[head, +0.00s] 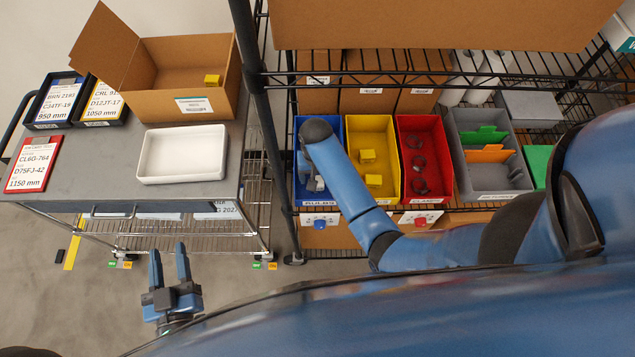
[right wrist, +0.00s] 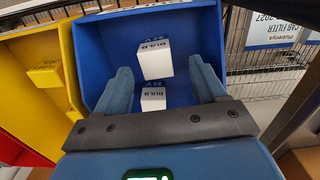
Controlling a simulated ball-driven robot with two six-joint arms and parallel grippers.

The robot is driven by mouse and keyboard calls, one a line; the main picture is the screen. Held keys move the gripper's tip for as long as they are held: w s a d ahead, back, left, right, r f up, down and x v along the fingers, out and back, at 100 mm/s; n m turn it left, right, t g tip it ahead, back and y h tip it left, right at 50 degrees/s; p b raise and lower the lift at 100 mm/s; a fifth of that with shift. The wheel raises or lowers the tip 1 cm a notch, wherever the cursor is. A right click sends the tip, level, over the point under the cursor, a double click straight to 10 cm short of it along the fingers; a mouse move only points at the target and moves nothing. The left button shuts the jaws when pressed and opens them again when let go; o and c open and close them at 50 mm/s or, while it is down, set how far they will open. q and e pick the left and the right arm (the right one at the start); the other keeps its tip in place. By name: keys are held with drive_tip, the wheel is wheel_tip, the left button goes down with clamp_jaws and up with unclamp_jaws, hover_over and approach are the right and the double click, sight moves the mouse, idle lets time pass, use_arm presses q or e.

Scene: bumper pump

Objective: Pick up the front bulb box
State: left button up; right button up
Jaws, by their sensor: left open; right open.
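A blue bin (head: 302,150) stands on the rack shelf, left of a yellow bin. In the right wrist view the blue bin (right wrist: 205,40) holds two white boxes marked BULB. The larger-looking bulb box (right wrist: 154,62) is toward the top of that view, apparently the bin's front side. The other bulb box (right wrist: 153,99) lies lower. My right gripper (right wrist: 162,82) is open over the bin, its fingers on either side of the boxes, with no visible contact. In the head view my own arm hides most of the bin's inside. My left gripper (head: 169,250) is open and empty near the cart.
The yellow bin (head: 372,130) holds yellow blocks; the red bin (head: 420,130) holds dark rings. A grey bin (head: 462,178) is further right. A rack post (head: 262,130) stands left of the blue bin. The cart carries a white tray (head: 183,153) and an open carton (head: 170,75).

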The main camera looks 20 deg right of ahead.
drive_tip(key=shift+s+d+f, duration=0.1)
drive_tip(key=shift+s+f, duration=0.1)
drive_tip(key=shift+f, duration=0.2)
drive_tip(key=shift+d+f+p, duration=0.1)
drive_tip(key=shift+f+p, duration=0.35)
drive_tip(key=shift+f, duration=1.45)
drive_tip(key=c, duration=1)
